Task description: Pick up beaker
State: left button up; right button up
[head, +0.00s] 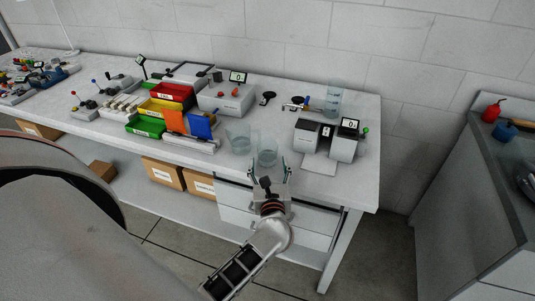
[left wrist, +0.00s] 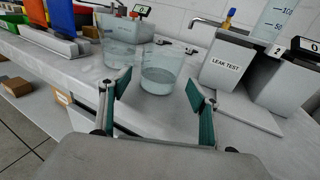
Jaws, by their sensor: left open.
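Two clear glass beakers stand upright on the white bench near its front edge. The nearer beaker (head: 267,151) also shows in the left wrist view (left wrist: 160,77), and the other beaker (head: 238,138) is just left of and behind it, also in the left wrist view (left wrist: 117,54). My left gripper (head: 270,173) is open and empty at the bench's front edge. Its green-padded fingers (left wrist: 158,90) point at the nearer beaker, one on each side of it in the picture. I cannot tell whether the beaker is between the pads or just beyond them. My right gripper is out of view.
A grey leak test device (head: 325,139) stands to the right, with a tall graduated vessel (head: 334,100) behind it. Coloured bins (head: 165,103) and a blue-orange holder (head: 200,125) are to the left. Drawers (head: 240,212) hang below the bench top.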

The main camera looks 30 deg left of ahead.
aim_at(268, 160)
pick_arm(q)
jog(key=shift+x, duration=1.5)
jog(key=c, duration=1.2)
jog(key=shift+c, duration=0.2)
jog(key=shift+r, duration=0.25)
